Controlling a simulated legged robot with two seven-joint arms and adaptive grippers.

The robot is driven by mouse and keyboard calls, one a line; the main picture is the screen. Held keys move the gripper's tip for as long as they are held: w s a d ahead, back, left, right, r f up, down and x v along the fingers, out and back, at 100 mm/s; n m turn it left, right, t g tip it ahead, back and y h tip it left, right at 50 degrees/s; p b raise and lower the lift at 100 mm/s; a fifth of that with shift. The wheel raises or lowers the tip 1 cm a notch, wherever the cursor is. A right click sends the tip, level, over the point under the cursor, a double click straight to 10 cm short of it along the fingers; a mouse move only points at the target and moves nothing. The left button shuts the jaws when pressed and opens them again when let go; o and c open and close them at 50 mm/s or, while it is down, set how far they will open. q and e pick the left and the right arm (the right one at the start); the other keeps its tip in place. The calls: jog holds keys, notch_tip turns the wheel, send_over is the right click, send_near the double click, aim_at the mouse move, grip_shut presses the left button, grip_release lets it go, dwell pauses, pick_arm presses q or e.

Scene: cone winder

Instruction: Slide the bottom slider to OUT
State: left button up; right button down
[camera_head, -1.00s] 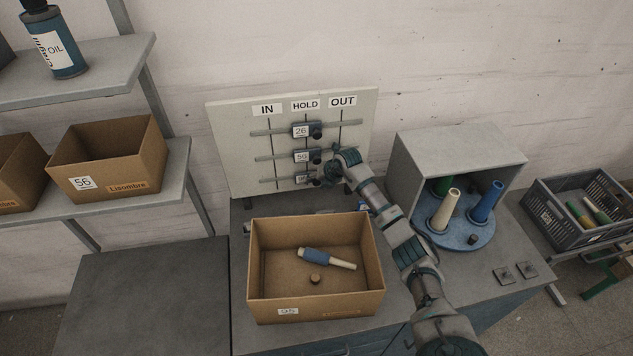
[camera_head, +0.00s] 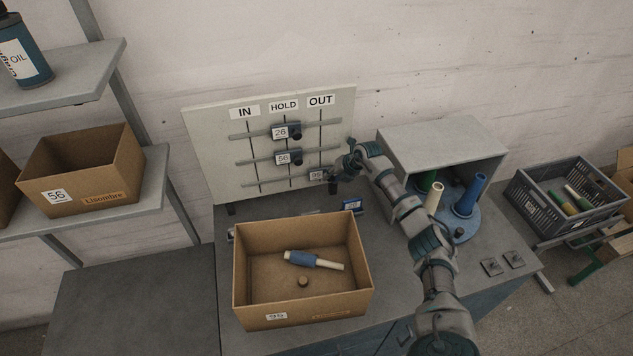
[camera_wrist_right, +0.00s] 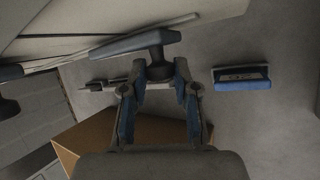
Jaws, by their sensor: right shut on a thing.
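The slider board (camera_head: 215,150) stands upright at the back of the bench with columns marked IN, HOLD and OUT. The bottom slider (camera_head: 316,175), labelled 95, sits at the OUT line on the lowest rail. My right gripper (camera_head: 333,178) is at its right side and partly hides it. In the right wrist view the fingers (camera_wrist_right: 159,85) are shut on the knob (camera_wrist_right: 158,70) of the bottom slider. The top slider (camera_head: 281,132), labelled 26, and the middle slider (camera_head: 284,158), labelled 56, are at HOLD. My left gripper is not in view.
A cardboard box (camera_head: 245,285) with a blue-wound cone stands in front of the board. A small blue item (camera_head: 352,206) lies below the board.

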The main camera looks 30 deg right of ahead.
jog(key=shift+d+r, duration=0.15)
jog(key=shift+d, duration=0.2)
jog(key=shift+a, duration=0.1)
jog(key=c, duration=0.9)
grip_release()
jog(key=shift+o, duration=0.2)
jog(key=d+v, duration=0.1)
jog(key=v, duration=1)
jog(key=shift+s, duration=0.3)
jog(key=shift+r, duration=0.1)
jog(key=shift+a, duration=0.25)
